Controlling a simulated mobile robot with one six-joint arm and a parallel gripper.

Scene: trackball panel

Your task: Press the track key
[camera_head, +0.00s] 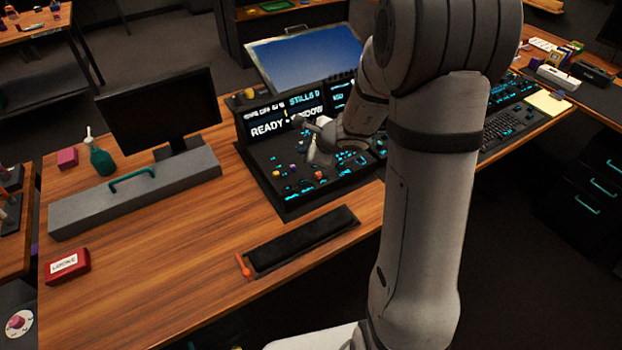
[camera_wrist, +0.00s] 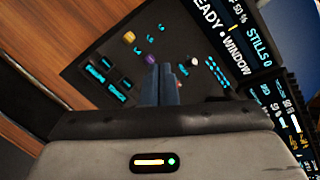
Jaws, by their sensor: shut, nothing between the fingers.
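The trackball panel (camera_head: 268,162) is a dark console with glowing cyan keys, standing on the wooden desk. Its upright display reads "READY" and "WINDOW", and it also shows in the wrist view (camera_wrist: 222,45). My gripper (camera_head: 313,155) is over the left part of the panel. In the wrist view its blue-grey fingers (camera_wrist: 165,72) are together and empty, pointing at the panel face. A yellow knob (camera_wrist: 129,36), a purple knob (camera_wrist: 150,60) and cyan-lit keys (camera_wrist: 97,74) lie to the left of the fingertips. I cannot read which key is track. Contact cannot be told.
A black monitor (camera_head: 160,110) and a grey bar with a teal handle (camera_head: 135,190) stand left of the panel. A black pad (camera_head: 302,240) lies in front. A green bottle (camera_head: 101,160) and a red box (camera_head: 67,266) are farther left. Open desk lies between.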

